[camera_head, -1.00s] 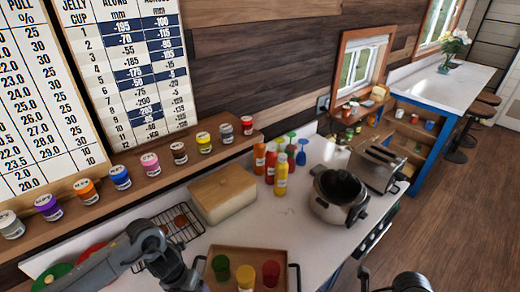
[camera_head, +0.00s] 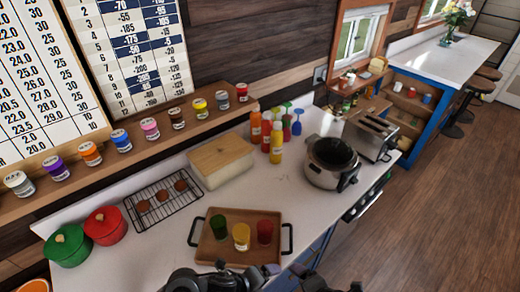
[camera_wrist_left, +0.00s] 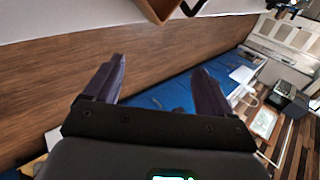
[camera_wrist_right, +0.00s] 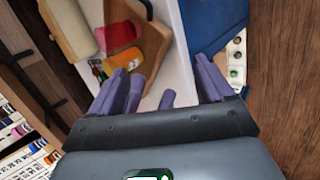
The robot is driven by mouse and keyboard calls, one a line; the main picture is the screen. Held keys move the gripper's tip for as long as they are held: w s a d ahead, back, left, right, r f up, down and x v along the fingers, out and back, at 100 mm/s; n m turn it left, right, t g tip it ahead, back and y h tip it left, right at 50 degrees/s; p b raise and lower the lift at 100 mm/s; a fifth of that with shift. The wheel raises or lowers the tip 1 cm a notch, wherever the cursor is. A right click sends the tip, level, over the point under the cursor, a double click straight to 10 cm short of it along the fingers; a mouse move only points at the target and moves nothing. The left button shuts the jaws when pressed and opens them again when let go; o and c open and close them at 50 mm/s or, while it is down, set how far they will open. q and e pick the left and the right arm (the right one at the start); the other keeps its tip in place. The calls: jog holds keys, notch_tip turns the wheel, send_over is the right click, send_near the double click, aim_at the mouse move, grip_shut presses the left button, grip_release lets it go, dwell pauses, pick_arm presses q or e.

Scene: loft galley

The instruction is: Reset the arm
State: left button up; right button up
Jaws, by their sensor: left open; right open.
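My left gripper (camera_head: 245,272) is at the bottom edge of the head view, in front of the wooden tray (camera_head: 213,252), partly cut off. In the left wrist view its two purple fingers (camera_wrist_left: 158,80) stand wide apart with nothing between them. My right gripper (camera_wrist_right: 165,82) is open too. Its arm shows only as a dark part at the bottom of the head view, right of the left one. In the right wrist view further purple finger-like parts show between its jaws, perhaps those of my left gripper. Both grippers appear empty.
The tray holds green, yellow and red cups (camera_head: 264,232). Red (camera_head: 106,226) and green (camera_head: 67,246) pots, a wire rack (camera_head: 163,203), a lidded box (camera_head: 221,160), bottles (camera_head: 276,142), a cooker (camera_head: 331,162) and a toaster (camera_head: 371,137) stand behind.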

pick_arm(q)
jog(key=s+a+n+g+y, duration=0.1)
jog(key=s+a+n+y, duration=0.2)
jog(key=s+a+n, duration=0.8)
jog(key=s+a+n+y, duration=0.4)
jog(key=s+a+n, duration=0.3)
jog(key=a+n, duration=0.7)
pick_arm(e)
jog(key=s+d+f+m+g+h, duration=0.2)
jog(key=s+d+m, duration=0.3)
jog(key=s+m, duration=0.45)
jog(key=s+d+f+m+g+h, duration=0.15)
jog(key=s+d+m, duration=0.4)
jog(key=m, duration=0.65)
pick_arm(q)
notch_tip(320, 180, up, 15)
jog(key=d+n+p, duration=0.2)
jog(key=p, duration=1.2)
pick_arm(e)
notch_tip(320, 180, up, 15)
jog(key=shift+s+a+f, duration=0.15)
jog(key=shift+s, duration=0.25)
